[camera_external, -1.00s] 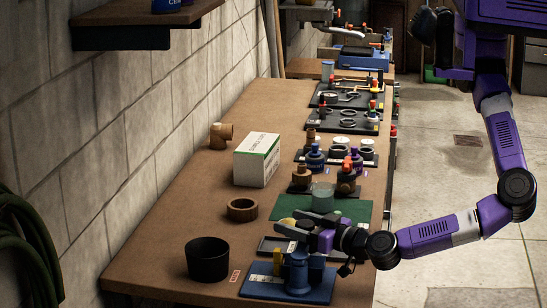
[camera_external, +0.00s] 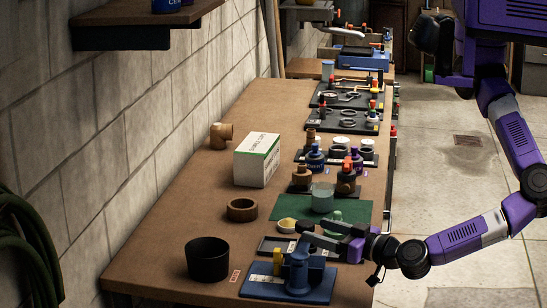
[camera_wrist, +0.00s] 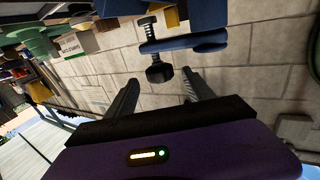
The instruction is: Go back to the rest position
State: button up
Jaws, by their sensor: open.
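My gripper (camera_external: 306,234) is open and empty above the near right part of the workbench (camera_external: 200,215). In the external view its fingers point left, just behind and above the blue vise (camera_external: 297,272) on its blue mat (camera_external: 258,286). The wrist view shows the two spread fingers of my gripper (camera_wrist: 158,90). A blue part with a dark screw and knob (camera_wrist: 160,70) shows ahead of the gap between them. I cannot tell whether the fingers touch it.
A black cup (camera_external: 208,260), a brown ring (camera_external: 242,210) and a white box (camera_external: 257,160) stand on the left side. A small yellow bowl (camera_external: 287,225) and a clear jar (camera_external: 322,197) are close to my gripper. Open floor (camera_external: 480,200) lies right of the bench.

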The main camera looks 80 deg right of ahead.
dwell(0.3)
jog(key=shift+n+g+y, duration=0.3)
jog(key=shift+y, duration=0.6)
jog(key=s+d+f, duration=0.1)
jog(key=s, duration=0.2)
jog(key=s+d+f, duration=0.1)
jog(key=s+f, duration=0.1)
jog(key=s, duration=0.1)
jog(key=s+d+f, duration=0.2)
jog(key=shift+s, duration=0.4)
jog(key=s+d+f+n+y, duration=0.1)
jog(key=s+d+f+y, duration=0.15)
jog(key=s+d, duration=0.75)
jog(key=s+d+r+n+y, duration=0.1)
jog(key=d+r, duration=0.1)
jog(key=d, duration=0.5)
jog(key=s+d+r+n+g+y, duration=0.1)
jog(key=s+d+r+n+y, duration=0.1)
jog(key=d, duration=0.6)
jog(key=shift+d+r, duration=0.3)
jog(key=shift+r, duration=0.55)
